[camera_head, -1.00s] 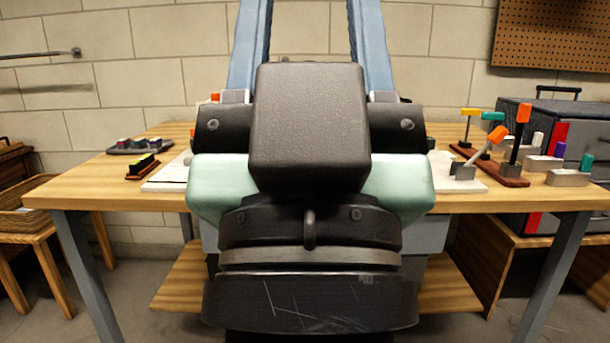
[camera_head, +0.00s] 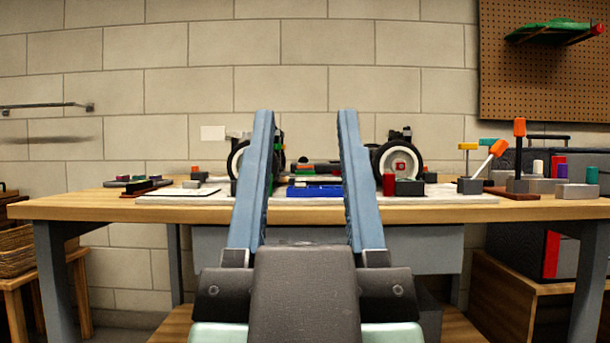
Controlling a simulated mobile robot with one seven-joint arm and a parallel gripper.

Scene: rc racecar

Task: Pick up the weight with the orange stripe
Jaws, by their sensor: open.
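My gripper (camera_head: 305,114) is open and empty in the middle of the head view. Its two blue-grey fingers point up and away, in front of the workbench, with a wide gap between them. No weight with an orange stripe can be told for sure at this size. A low dark tray (camera_head: 126,184) with several small coloured pieces lies at the bench's left; their stripes are too small to read. A small piece with an orange top (camera_head: 195,171) stands to the right of that tray. My fingers hide part of the bench middle.
The wooden workbench (camera_head: 90,206) holds wheels (camera_head: 400,165), a blue piece (camera_head: 314,191), a red cylinder (camera_head: 389,184) and orange-ended upright tools (camera_head: 519,128) at the right. A grey case (camera_head: 580,160) stands behind them. A pegboard (camera_head: 535,85) hangs on the wall.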

